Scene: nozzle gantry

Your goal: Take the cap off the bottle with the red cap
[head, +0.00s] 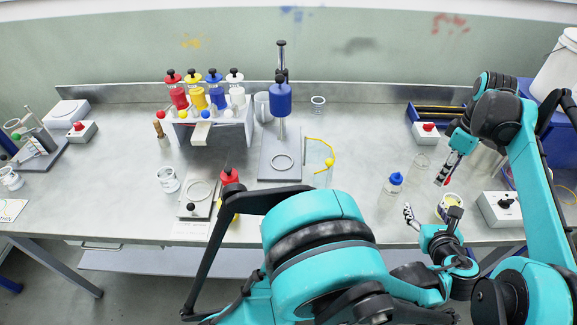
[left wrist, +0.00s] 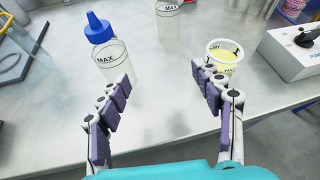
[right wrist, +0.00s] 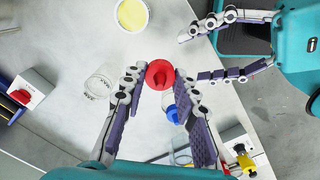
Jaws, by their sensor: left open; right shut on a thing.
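My right gripper (head: 445,180) is shut on the red cap (right wrist: 160,74), which sits between its fingertips in the right wrist view. A clear bottle without a cap (head: 420,162) stands on the bench, apart from the cap. It also shows in the right wrist view (right wrist: 100,86) and at the top of the left wrist view (left wrist: 168,20). A clear bottle with a blue cap (left wrist: 104,52) stands upright nearby; the head view shows it too (head: 395,183). My left gripper (left wrist: 165,82) is open and empty, low near the bench front.
A cup of yellow liquid (left wrist: 222,56) stands near my left gripper. A control box with a black knob (head: 502,208) is at the right front. A glass tank (head: 318,165) and several filled bottles on a rack (head: 215,127) stand further left.

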